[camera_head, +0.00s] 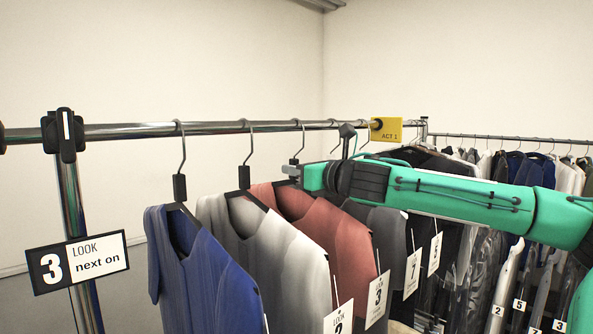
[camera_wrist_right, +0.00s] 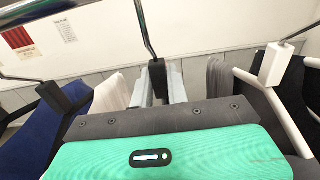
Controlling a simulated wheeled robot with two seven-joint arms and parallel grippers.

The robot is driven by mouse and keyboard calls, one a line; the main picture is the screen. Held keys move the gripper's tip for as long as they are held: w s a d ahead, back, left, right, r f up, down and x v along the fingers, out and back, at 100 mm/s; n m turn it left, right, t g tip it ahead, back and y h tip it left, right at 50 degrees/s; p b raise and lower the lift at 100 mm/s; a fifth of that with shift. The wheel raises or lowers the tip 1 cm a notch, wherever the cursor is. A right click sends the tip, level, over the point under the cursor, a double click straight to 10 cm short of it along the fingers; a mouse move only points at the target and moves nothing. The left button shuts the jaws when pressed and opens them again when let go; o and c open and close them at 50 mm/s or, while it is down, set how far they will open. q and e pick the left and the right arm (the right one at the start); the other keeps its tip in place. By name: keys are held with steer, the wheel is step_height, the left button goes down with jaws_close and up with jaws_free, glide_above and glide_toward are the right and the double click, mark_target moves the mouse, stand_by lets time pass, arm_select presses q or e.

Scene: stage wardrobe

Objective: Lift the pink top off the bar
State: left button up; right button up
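The pink top (camera_head: 335,238), a dusty salmon colour, hangs on the bar (camera_head: 215,127) between a white top (camera_head: 270,245) and a grey one (camera_head: 385,232). Its hanger's hook (camera_head: 301,138) is over the bar. My right gripper (camera_head: 290,174) reaches in from the right and is at the dark block below this hook, just above the pink top's collar. In the right wrist view a hook with a black block (camera_wrist_right: 157,78) stands right in front of the gripper's body. My left gripper is out of view.
A blue top (camera_head: 200,270) hangs at the left end, near the rail's post (camera_head: 82,200) with a "3 LOOK next on" sign (camera_head: 78,262). A yellow ACT 1 tag (camera_head: 386,129) is on the bar. A second full rail stands at the right. The bar left of the blue top is bare.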

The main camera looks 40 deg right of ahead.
mark_target(298, 152)
jaws_close()
steer(key=shift+r, duration=1.7)
steer(key=shift+s, duration=0.15)
steer(key=shift+s+d, duration=0.15)
steer(key=shift+s, duration=1.75)
steer(key=shift+s+d, duration=0.15)
steer(key=shift+s, duration=1.85)
